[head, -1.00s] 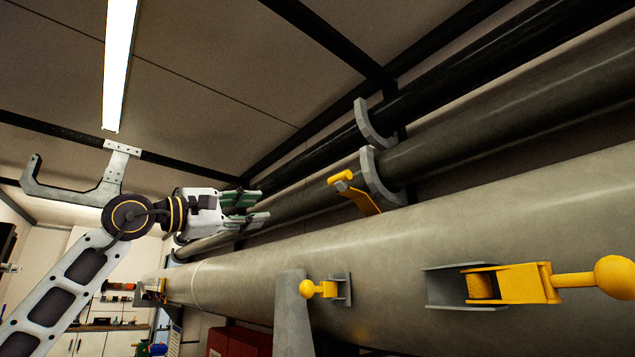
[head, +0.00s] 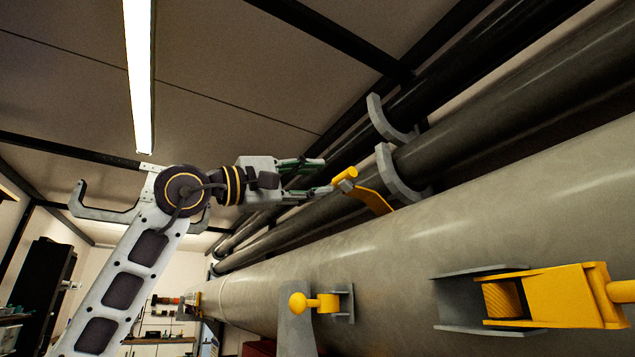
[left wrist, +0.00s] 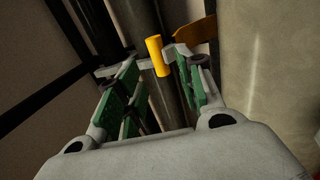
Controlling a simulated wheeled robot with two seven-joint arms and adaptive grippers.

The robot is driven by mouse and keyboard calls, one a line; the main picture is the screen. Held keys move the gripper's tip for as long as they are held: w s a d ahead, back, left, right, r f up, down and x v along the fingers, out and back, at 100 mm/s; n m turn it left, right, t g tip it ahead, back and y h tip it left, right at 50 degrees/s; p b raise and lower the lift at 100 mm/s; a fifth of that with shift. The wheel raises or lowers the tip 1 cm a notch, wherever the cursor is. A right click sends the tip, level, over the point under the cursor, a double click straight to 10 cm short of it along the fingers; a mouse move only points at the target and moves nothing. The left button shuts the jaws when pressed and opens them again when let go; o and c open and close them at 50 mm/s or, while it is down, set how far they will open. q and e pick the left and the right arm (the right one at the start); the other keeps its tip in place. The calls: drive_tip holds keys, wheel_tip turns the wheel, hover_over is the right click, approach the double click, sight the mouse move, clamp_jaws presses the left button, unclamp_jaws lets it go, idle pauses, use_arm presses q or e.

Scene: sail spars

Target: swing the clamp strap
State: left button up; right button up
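The yellow clamp strap (head: 373,200) rises over the top of the big pale spar in the head view, with a short yellow cylindrical handle (head: 346,178) at its upper end. My left gripper (head: 319,178) is open and level with the handle, its fingertips just left of it. In the left wrist view the handle (left wrist: 157,56) shows ahead, between the two green-padded fingers of the gripper (left wrist: 163,75). Contact between fingers and handle cannot be told. Part of the strap (left wrist: 196,38) shows behind the right finger. My right gripper is not in view.
The pale spar (head: 420,240) fills the right side. Two dark spars (head: 480,140) run above it, with grey curved brackets (head: 397,178) near the strap. A yellow latch lever (head: 565,297) and a yellow knob (head: 298,303) sit on the near side. A grey hook (head: 100,205) is at left.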

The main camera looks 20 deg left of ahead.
sight(340, 179)
use_arm(q)
drive_tip(key=p+x, duration=0.1)
drive_tip(key=x, duration=0.1)
drive_tip(key=shift+w+d+r, duration=0.1)
drive_tip(key=shift+w+r, duration=0.05)
drive_tip(key=shift+r, duration=0.1)
drive_tip(key=shift+p+x, duration=1.25)
drive_tip(key=shift+x, duration=1.25)
clamp_jaws()
drive_tip(key=shift+f, duration=0.15)
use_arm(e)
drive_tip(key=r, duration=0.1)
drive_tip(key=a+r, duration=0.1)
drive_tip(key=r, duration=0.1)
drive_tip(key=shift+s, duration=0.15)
